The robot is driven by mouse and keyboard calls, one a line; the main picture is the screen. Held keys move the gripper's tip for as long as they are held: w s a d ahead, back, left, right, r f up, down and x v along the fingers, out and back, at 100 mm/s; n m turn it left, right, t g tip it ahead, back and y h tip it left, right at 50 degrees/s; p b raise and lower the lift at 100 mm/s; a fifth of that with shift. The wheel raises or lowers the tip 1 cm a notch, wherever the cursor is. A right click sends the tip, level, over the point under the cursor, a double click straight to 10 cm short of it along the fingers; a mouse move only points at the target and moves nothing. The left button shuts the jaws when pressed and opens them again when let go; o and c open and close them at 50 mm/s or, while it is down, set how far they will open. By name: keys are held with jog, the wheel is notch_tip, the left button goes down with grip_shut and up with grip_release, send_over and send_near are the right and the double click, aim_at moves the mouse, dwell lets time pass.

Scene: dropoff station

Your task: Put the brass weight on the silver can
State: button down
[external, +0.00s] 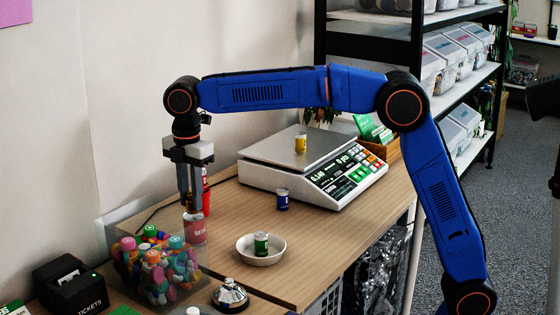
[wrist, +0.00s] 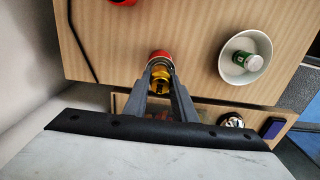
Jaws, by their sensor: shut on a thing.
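My gripper (external: 194,208) points straight down at the left side of the wooden counter. In the wrist view my gripper (wrist: 161,78) is shut on a gold-coloured piece, the brass weight (wrist: 160,80). The fingers hide the weight in the external view. A can with a red label (external: 194,230) stands upright directly below the fingertips; it also shows at the fingertips in the wrist view (wrist: 161,55). It may be the silver can; its label covers most of its side. I cannot tell whether the weight touches it.
A clear bin of colourful items (external: 158,270) stands close to the can. A red object (external: 206,192) is just behind. A white bowl (external: 247,255) holds a small green can (external: 261,244). A blue can (external: 282,200), a scale (external: 265,180) with a yellow can (external: 300,143), and a bell (external: 230,296) stand nearby.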

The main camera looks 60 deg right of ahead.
jog(key=shift+f, duration=0.4)
jog(key=shift+f, duration=0.1)
jog(key=c, duration=1.5)
grip_release()
jog(key=shift+o, duration=0.2)
notch_tip(320, 180, up, 12)
